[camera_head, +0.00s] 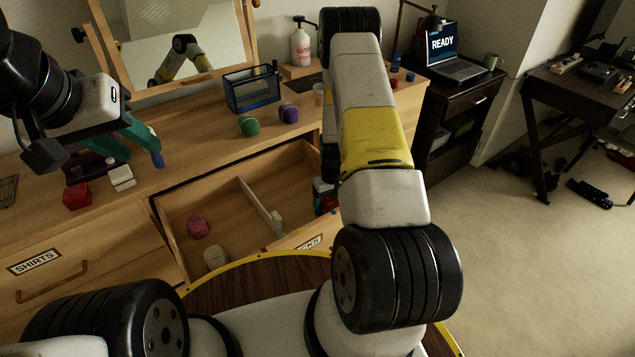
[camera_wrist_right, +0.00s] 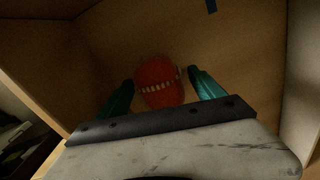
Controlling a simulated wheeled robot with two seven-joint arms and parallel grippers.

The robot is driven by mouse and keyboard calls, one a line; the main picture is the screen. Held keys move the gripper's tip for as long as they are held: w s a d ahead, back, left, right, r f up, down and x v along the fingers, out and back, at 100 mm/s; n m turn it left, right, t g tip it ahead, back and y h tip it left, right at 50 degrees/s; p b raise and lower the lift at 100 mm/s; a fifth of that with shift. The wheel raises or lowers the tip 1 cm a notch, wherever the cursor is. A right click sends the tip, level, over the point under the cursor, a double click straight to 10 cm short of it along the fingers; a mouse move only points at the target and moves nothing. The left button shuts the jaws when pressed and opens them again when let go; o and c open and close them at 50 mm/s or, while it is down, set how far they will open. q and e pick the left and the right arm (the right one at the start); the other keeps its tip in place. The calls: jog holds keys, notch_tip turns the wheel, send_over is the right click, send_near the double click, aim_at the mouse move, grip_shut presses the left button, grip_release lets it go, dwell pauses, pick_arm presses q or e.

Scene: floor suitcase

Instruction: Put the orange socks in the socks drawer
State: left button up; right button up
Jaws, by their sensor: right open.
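A rolled pair of orange socks (camera_wrist_right: 158,88) with a pale band lies on a wooden surface between low walls in the right wrist view. My right gripper (camera_wrist_right: 161,77) is open, its teal fingers on either side of the socks; contact cannot be told. In the head view my right arm hides that gripper and the orange socks. The open socks drawer (camera_head: 240,228), its label partly hidden, has a divider and holds pink socks (camera_head: 197,226) and cream socks (camera_head: 215,258). My left gripper (camera_head: 128,140) is over the dresser top at the left; its opening is unclear.
Green socks (camera_head: 249,125) and purple socks (camera_head: 289,112) lie on the dresser top near a blue mesh box (camera_head: 252,90). A red box (camera_head: 77,196) and a white box (camera_head: 121,177) sit below my left gripper. A lotion bottle (camera_head: 300,47) stands at the back.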

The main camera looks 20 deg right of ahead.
notch_tip(320, 180, up, 12)
jog(key=shift+f, duration=0.25)
notch_tip(320, 180, up, 14)
jog(key=t, duration=0.1)
send_over(331, 201)
jog(key=a, duration=0.3)
jog(key=s+a+r+t+y, duration=0.1)
jog(key=s+r, duration=0.1)
jog(key=r, duration=0.3)
jog(key=s+a+r+t, duration=0.1)
jog(key=s+a+r, duration=0.15)
jog(key=r, duration=0.25)
jog(key=s+a+r+t, duration=0.1)
jog(key=s+a+r, duration=0.1)
jog(key=s+r, duration=0.5)
jog(key=s+a+r+m+t+y, duration=0.1)
jog(key=s+a+r+t, duration=0.1)
jog(key=s+r, duration=0.4)
jog(key=s, duration=0.5)
jog(key=shift+s+a+r, duration=0.2)
jog(key=shift+s+r, duration=0.1)
jog(key=shift+r, duration=0.05)
